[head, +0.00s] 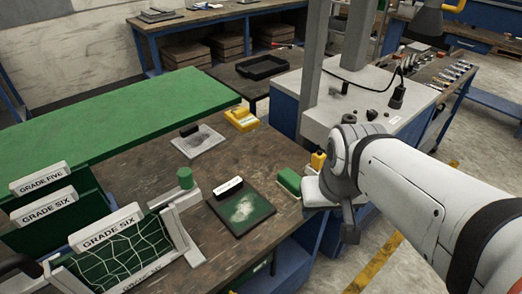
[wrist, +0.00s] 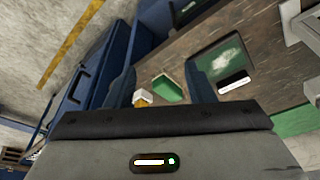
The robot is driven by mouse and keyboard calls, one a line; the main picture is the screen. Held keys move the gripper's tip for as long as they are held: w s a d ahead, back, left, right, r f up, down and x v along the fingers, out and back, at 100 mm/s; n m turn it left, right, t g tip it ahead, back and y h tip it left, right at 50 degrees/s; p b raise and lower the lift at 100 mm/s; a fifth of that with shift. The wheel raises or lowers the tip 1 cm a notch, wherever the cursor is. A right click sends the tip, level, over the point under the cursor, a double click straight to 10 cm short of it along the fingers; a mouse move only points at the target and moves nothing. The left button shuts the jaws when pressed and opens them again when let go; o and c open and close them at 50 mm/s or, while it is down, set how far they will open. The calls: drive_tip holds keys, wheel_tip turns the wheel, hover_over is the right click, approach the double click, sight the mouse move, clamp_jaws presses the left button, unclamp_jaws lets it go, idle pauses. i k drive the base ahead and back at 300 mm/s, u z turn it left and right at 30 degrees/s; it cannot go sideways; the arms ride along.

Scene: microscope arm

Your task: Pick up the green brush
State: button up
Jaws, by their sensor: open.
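The green brush (head: 289,182) is a small green block with a pale lower edge, lying near the right edge of the brown table in the head view. It also shows in the wrist view (wrist: 168,89), in the gap between the two dark fingers. My gripper (wrist: 160,82) is open and empty, with its fingers spread to either side of the brush in that picture. They look apart from it and nearer the camera. In the head view my wrist is just right of the brush and hides most of the gripper.
A yellow item (head: 318,160) stands close behind the brush. A dark green board (head: 240,208) with a white smear lies left of it. Grade card holders (head: 110,245) stand at the front left. A grey workbench (head: 365,90) with a post is behind my arm.

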sight(288, 181)
drive_tip(key=u, duration=1.9)
drive_tip(key=k, duration=0.9)
drive_tip(key=z, duration=1.25)
drive_tip(key=i, duration=0.95)
